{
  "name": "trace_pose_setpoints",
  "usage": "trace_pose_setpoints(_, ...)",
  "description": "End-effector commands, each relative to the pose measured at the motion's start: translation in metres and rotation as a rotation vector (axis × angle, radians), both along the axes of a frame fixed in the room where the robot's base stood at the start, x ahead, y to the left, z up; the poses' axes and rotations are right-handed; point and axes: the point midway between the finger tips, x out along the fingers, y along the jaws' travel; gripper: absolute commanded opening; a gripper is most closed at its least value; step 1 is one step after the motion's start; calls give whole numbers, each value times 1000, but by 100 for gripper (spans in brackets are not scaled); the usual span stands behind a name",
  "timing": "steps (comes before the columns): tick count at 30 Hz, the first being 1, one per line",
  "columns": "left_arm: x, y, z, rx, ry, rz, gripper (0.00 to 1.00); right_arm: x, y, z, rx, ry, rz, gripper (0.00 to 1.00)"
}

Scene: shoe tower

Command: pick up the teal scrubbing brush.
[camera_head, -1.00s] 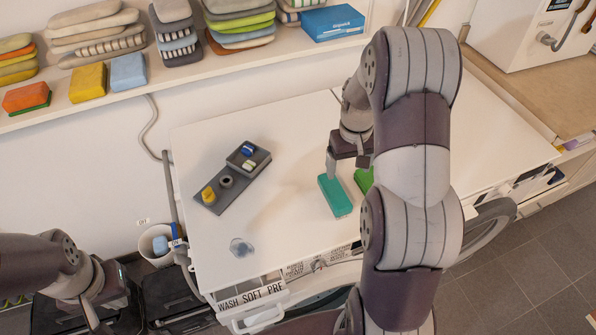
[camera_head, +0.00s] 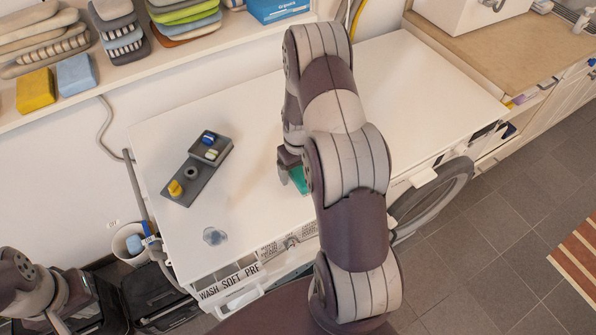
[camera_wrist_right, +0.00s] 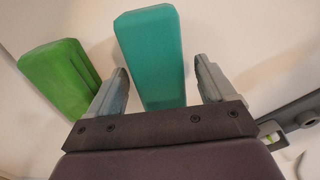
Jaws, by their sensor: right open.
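The teal scrubbing brush (camera_wrist_right: 150,55) is a plain teal block lying on the white worktop. In the right wrist view it lies between the two fingers of my right gripper (camera_wrist_right: 160,88), with a gap on both sides. The gripper is open. In the head view only part of the teal brush (camera_head: 298,180) shows; my right gripper (camera_head: 289,168) and forearm cover the rest. My left arm (camera_head: 30,285) is at the bottom left, away from the brush; its fingers cannot be made out.
A green block (camera_wrist_right: 60,78) lies just left of the teal brush in the right wrist view. A dark grey tray (camera_head: 190,185) with small items is on the worktop's left part. The worktop's back right is bare.

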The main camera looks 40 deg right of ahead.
Motion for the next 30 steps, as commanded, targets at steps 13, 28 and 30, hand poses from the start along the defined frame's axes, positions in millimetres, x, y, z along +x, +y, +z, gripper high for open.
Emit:
trace_pose_setpoints(13,0,0,0,0,0,0,0,0,0,1,0,-1,0,25)
trace_pose_setpoints(28,0,0,-15,0,0,0,0,-8,-2,45,-1,-2,-3,25)
trace_pose_setpoints(30,0,0,-18,0,0,0,0,-24,-5,54,-1,-2,-4,25)
